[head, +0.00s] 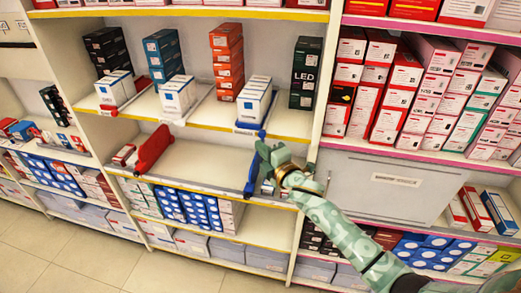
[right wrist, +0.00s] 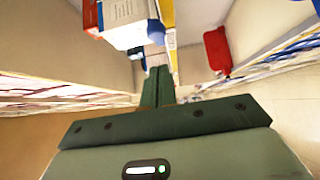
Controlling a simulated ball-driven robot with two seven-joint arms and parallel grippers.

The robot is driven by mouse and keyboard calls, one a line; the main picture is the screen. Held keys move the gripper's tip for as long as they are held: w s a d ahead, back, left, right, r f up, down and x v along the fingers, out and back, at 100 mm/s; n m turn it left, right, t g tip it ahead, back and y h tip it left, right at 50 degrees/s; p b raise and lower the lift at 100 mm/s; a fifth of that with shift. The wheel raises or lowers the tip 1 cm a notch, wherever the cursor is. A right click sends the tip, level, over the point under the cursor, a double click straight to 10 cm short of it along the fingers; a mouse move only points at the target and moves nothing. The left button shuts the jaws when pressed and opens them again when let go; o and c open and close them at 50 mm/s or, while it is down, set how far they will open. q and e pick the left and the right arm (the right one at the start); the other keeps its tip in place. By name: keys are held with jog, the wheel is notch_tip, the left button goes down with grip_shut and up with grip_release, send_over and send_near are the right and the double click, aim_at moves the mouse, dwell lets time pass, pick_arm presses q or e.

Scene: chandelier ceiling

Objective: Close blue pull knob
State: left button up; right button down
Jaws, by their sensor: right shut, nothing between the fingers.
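A blue pull knob (head: 262,134) sits at the front edge of the upper shelf, below a stack of white boxes. A longer blue piece (head: 251,178) stands on the shelf below it. My right gripper (head: 266,153) is at the shelf front, just below the knob and beside the top of the longer blue piece; I cannot tell whether it touches either. In the right wrist view its fingers (right wrist: 158,84) are shut together and empty, with a small blue part (right wrist: 156,34) just beyond their tips. My left gripper is not in view.
A red piece (head: 152,150) stands on the lower shelf to the left, with open shelf between it and the blue one. White boxes (head: 254,101) stand above my gripper. A grey panel (head: 385,184) fills the bay to the right.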

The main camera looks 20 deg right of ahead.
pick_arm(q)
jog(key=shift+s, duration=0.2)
pick_arm(e)
jog(key=s+d, duration=0.1)
jog(key=s, duration=0.9)
jog(key=shift+d+f, duration=0.15)
jog(key=shift+d, duration=0.25)
